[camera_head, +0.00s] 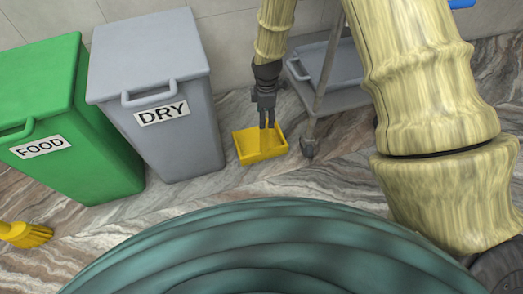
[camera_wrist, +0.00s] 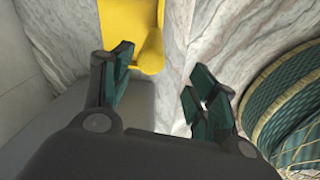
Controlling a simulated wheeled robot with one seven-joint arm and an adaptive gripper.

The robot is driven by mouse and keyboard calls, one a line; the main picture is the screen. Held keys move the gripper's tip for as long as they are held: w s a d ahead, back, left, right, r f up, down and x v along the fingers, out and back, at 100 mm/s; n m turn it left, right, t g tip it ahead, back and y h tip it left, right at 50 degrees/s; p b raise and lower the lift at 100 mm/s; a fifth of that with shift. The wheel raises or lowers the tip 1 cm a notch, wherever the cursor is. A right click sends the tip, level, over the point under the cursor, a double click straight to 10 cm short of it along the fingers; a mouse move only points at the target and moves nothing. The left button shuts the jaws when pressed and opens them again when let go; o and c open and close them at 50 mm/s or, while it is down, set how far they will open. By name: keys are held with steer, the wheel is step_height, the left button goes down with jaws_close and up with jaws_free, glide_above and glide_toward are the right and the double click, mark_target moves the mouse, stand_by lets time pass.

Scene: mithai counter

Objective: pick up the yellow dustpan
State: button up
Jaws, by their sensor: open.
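The yellow dustpan (camera_head: 252,154) lies on the marble floor in the head view, between the grey bin and a metal trolley. My gripper (camera_head: 267,125) points down over the dustpan's right part. In the wrist view my gripper (camera_wrist: 162,88) is open and empty, its two dark green fingers spread apart. The dustpan (camera_wrist: 130,22) shows there at the top, behind and beside the left finger, and is partly hidden by it. I cannot tell whether the fingers touch it.
A grey DRY bin (camera_head: 165,140) and a green FOOD bin (camera_head: 75,165) stand left of the dustpan. The trolley (camera_head: 320,105) stands close on the right. A yellow broom head (camera_head: 25,234) lies at far left. Floor in front of the dustpan is clear.

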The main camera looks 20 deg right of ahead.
mark_target(265, 130)
steer(key=shift+w+f+n+b, duration=0.3)
steer(key=shift+w+n+b, duration=0.1)
steer(key=shift+w+b, duration=0.2)
steer(key=shift+d+f+b, duration=0.1)
steer(key=shift+f+b, duration=3)
steer(key=shift+f, duration=2.15)
jaws_close()
